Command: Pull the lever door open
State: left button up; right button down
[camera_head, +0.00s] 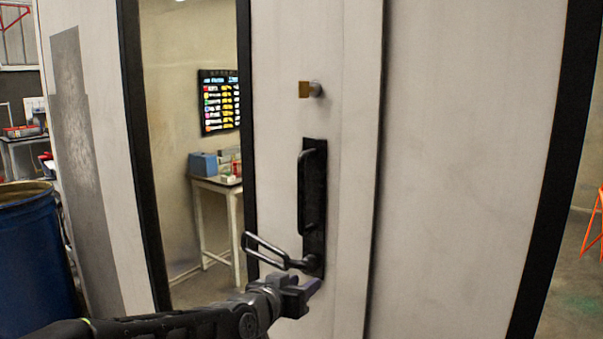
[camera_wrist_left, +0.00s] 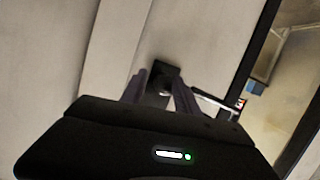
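The pale door (camera_head: 350,180) carries a black handle plate (camera_head: 314,220) with a vertical pull bar (camera_head: 303,190). A black looped lever (camera_head: 298,264) sticks out to the left from the plate's lower end. My left gripper (camera_head: 308,287) is just below the lever's pivot in the head view. In the left wrist view its two fingers (camera_wrist_left: 160,97) are spread apart, with the plate's end (camera_wrist_left: 165,73) showing between and beyond them. The lever (camera_wrist_left: 215,98) shows to the right of the fingers there. I cannot tell whether a finger touches it. My right gripper is not in view.
A brass-coloured knob (camera_head: 305,89) sits above the handle plate. A black-edged opening or window left of the handle shows a room with a table (camera_head: 219,184) and a wall chart (camera_head: 219,101). A blue drum (camera_head: 38,260) stands at far left. An orange frame (camera_head: 594,222) is at far right.

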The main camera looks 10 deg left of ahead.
aim_at(299, 188)
pick_arm(q)
jog(key=s+a+r+t, duration=0.1)
jog(key=r, duration=0.9)
jog(key=s+a+r+m+t+p, duration=0.1)
jog(key=s+r+t, duration=0.1)
jog(key=r, duration=0.7)
jog(key=shift+a+r, duration=0.25)
jog(key=shift+r, duration=0.15)
jog(key=shift+w, duration=0.1)
jog(key=p+x, duration=0.4)
jog(key=x, duration=0.2)
jog(key=shift+w+r, duration=0.15)
jog(key=shift+w, duration=0.15)
jog(key=shift+w+d, duration=0.1)
jog(key=shift+w, duration=0.4)
grip_shut()
